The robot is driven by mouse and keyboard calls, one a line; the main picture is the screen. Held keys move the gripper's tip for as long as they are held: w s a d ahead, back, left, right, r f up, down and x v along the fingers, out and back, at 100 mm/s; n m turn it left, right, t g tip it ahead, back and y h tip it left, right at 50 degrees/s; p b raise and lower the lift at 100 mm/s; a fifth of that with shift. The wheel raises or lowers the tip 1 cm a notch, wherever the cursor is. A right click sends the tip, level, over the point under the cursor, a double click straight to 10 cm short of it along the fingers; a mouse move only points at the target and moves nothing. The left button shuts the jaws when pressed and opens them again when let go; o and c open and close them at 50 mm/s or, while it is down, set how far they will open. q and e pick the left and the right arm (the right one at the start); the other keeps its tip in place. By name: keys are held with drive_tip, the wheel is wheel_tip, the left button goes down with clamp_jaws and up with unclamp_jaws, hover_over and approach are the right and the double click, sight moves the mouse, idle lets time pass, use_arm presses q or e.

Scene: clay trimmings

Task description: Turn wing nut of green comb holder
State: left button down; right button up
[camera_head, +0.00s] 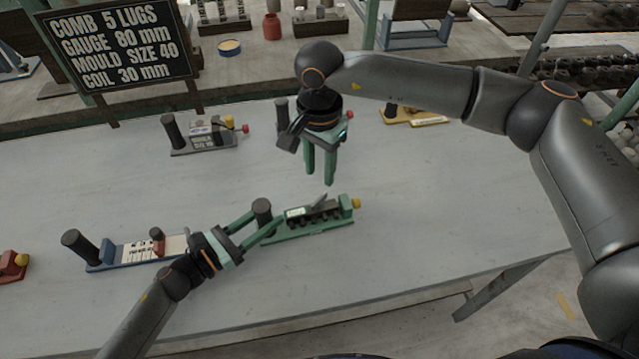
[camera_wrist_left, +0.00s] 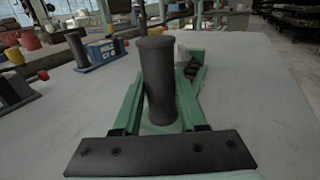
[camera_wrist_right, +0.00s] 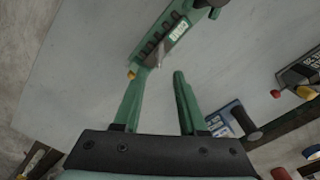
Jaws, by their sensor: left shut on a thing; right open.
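The green comb holder (camera_head: 322,232) lies near the middle of the table. It has a dark upright post (camera_head: 262,210) at its left end, a dark toothed bar with a grey fin on top, and a yellow knob (camera_head: 356,203) at its right end. I cannot tell which part is the wing nut. My left gripper (camera_head: 264,226) is shut on the post, which stands between its fingers in the left wrist view (camera_wrist_left: 158,85). My right gripper (camera_head: 320,182) is open and empty, fingers down, above and behind the holder. The right wrist view also shows the holder (camera_wrist_right: 150,45).
A blue-based holder (camera_head: 140,252) lies left of my left gripper, and a red one (camera_head: 14,266) at the left edge. A grey holder (camera_head: 203,136) and a yellow one (camera_head: 415,116) stand further back. The table (camera_head: 440,200) is clear right of the green holder.

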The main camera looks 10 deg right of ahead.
wheel_tip(320, 180, up, 4)
drive_tip(key=shift+f, duration=0.1)
idle(0.4)
use_arm(q)
drive_tip(key=shift+c, duration=1.9)
unclamp_jaws()
